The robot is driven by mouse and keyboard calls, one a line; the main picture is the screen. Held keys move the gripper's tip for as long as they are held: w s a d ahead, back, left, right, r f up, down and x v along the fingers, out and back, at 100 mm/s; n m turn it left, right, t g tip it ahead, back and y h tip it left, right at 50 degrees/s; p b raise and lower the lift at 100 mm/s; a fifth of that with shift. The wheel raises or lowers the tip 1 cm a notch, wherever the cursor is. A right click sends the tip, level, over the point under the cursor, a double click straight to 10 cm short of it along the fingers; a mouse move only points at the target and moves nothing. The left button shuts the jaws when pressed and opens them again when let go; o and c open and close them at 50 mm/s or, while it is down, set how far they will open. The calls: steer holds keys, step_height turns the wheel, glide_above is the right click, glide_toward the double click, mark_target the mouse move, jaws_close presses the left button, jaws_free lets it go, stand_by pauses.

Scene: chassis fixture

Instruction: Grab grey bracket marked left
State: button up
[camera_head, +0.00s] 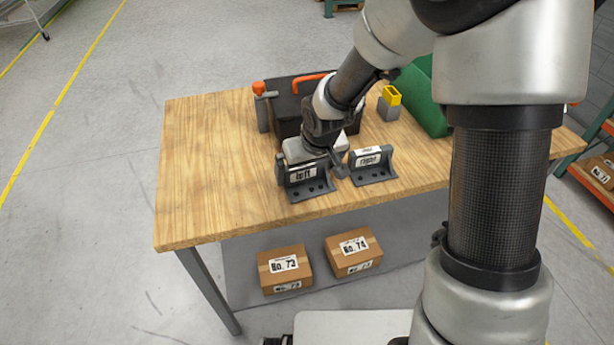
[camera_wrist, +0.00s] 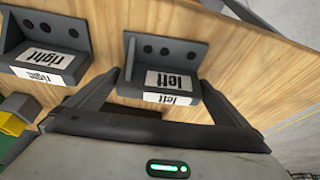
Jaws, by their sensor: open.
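The grey bracket marked left (camera_head: 306,183) stands on the wooden table near its front edge. It also shows in the wrist view (camera_wrist: 165,72), upside down, with its white labels and a row of dark holes. My gripper (camera_head: 311,164) is just behind and above this bracket in the head view. In the wrist view the two fingers of my gripper (camera_wrist: 160,98) are spread apart, one on each side of the bracket's near part. I cannot tell whether they touch it. The grey bracket marked right (camera_head: 371,166) stands beside it to the right, and shows at upper left in the wrist view (camera_wrist: 48,45).
A dark bin (camera_head: 285,103) with orange-handled parts stands behind the brackets. A grey and yellow block (camera_head: 389,104) and a green bin (camera_head: 424,95) are to the right. The left part of the wooden table (camera_head: 205,160) is clear. Cardboard boxes (camera_head: 284,268) sit below.

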steer(key=c, duration=1.1)
